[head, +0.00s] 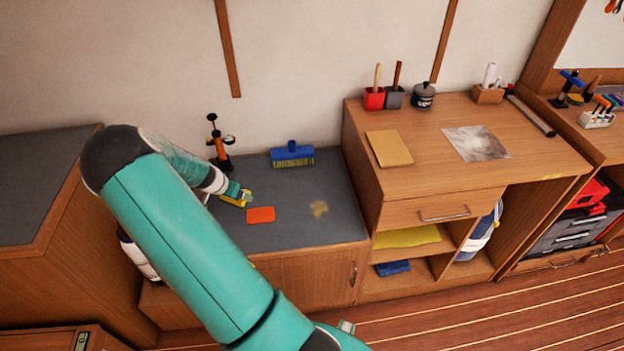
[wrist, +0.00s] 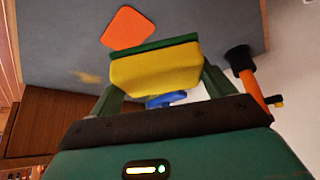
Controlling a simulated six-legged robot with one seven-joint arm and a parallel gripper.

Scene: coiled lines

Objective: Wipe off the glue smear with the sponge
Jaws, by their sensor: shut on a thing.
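My gripper (head: 241,196) is shut on the sponge (wrist: 155,73), a yellow block with a dark green layer along one face. The sponge also shows in the head view (head: 232,202), at the left part of the low grey worktop (head: 285,233). The glue smear (head: 319,208) is a mottled tan patch on the same worktop, to the right of the sponge and apart from it. In the wrist view the smear (wrist: 88,77) lies left of the sponge. I cannot tell whether the sponge touches the worktop.
A flat orange piece (head: 260,214) lies between the sponge and the smear. A blue brush (head: 292,154) lies at the back, and an orange and black tool (head: 218,145) stands behind my gripper. A taller wooden cabinet (head: 420,213) borders the worktop on the right.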

